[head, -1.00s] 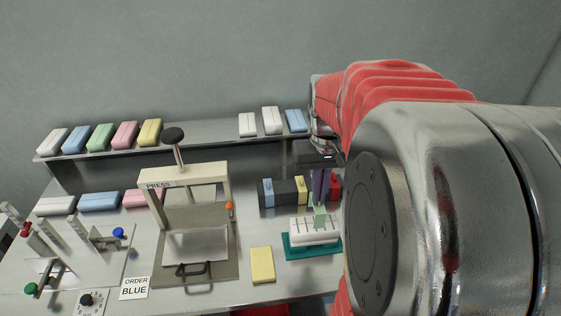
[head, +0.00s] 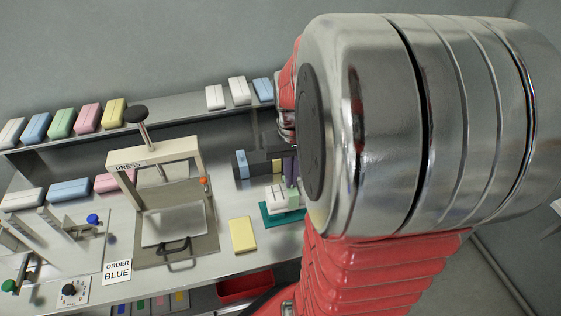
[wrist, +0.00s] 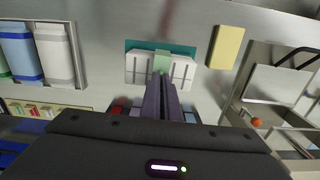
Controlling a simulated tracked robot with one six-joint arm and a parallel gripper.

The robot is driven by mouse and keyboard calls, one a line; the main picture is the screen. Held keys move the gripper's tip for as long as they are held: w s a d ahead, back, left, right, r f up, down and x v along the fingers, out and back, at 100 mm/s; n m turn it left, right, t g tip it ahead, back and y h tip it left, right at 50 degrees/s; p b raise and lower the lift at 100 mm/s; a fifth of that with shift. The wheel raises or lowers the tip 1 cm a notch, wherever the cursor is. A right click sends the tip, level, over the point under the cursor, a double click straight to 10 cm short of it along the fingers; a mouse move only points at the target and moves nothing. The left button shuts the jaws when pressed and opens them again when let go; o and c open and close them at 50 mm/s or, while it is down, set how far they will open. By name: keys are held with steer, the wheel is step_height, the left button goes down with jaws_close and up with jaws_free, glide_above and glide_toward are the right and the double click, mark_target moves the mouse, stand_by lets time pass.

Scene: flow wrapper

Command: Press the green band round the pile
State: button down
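The white pile (wrist: 140,68) sits on a teal tray (wrist: 133,44), which also shows in the head view (head: 268,222). The green band (wrist: 162,60) lies across the middle of the pile and shows on its front in the head view (head: 293,197). My gripper (wrist: 162,78) has its purple fingers close together, pointing at the band from above. Their tips are at or just above the band; I cannot tell whether they touch it. In the head view my gripper (head: 290,182) is partly hidden behind my arm, which also covers the pile's right end.
A yellow block (head: 243,235) lies left of the tray. The press (head: 155,165) stands further left. A dark rack with coloured packs (head: 258,163) is close behind the tray. A shelf (head: 185,118) runs along the back. A red bin (head: 245,287) is below the front edge.

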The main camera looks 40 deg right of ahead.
steer(key=shift+f, duration=0.95)
steer(key=shift+f, duration=0.2)
stand_by(0.7)
steer(key=c, duration=1.9)
jaws_free()
steer(key=shift+c, duration=0.2)
step_height(320, 180, up, 14)
steer(key=shift+f, duration=0.15)
steer(key=shift+s, duration=0.1)
